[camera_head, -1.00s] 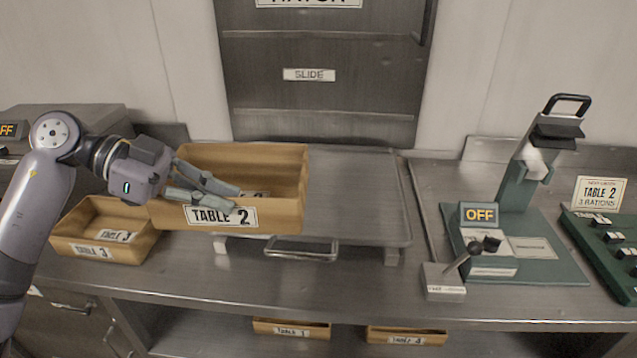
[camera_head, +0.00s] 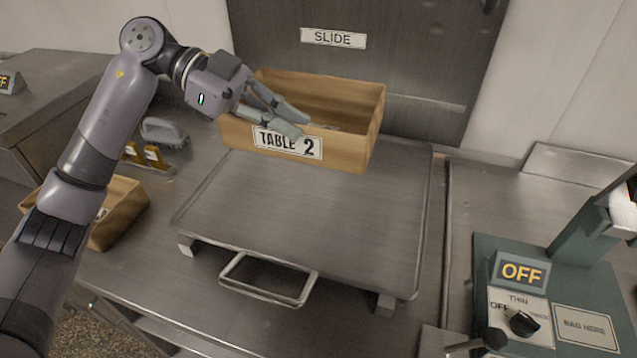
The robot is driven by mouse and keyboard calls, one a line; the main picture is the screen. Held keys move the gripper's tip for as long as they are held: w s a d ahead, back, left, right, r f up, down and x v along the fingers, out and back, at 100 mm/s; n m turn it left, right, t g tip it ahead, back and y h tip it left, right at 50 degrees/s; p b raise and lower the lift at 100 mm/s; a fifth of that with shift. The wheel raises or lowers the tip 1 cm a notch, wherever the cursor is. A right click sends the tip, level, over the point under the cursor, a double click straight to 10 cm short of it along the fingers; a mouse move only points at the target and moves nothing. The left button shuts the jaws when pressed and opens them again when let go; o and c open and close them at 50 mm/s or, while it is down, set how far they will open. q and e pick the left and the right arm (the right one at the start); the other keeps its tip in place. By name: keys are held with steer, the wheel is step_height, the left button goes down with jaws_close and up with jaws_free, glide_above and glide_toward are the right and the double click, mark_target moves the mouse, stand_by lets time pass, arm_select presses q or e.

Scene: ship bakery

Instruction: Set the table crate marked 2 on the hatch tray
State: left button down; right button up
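The wooden crate marked TABLE 2 (camera_head: 345,151) is over the back part of the hatch tray (camera_head: 310,215), a grey metal tray with a front handle. The crate is turned slightly, its label facing me. It looks held above the tray, but its underside is hidden, so I cannot tell whether it touches. My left gripper (camera_head: 292,122) is shut on the crate's front wall, one finger inside and one outside over the label. The front and middle of the tray are bare. My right gripper is not in view.
The hatch door (camera_head: 370,75) marked SLIDE stands closed behind the tray. Another wooden crate (camera_head: 122,215) sits on the counter at left, partly behind my arm. A green machine marked OFF (camera_head: 520,272) stands at right. A grey-handled item (camera_head: 163,131) lies at back left.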

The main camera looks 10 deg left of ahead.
arm_select(q)
steer(key=f, duration=0.6)
steer(key=f+p, duration=0.1)
steer(key=f, duration=1)
steer(key=shift+s+a+f+p, duration=0.1)
steer(key=shift+s+f+p, duration=0.2)
steer(key=shift+p, duration=0.05)
steer(key=shift+f, duration=0.5)
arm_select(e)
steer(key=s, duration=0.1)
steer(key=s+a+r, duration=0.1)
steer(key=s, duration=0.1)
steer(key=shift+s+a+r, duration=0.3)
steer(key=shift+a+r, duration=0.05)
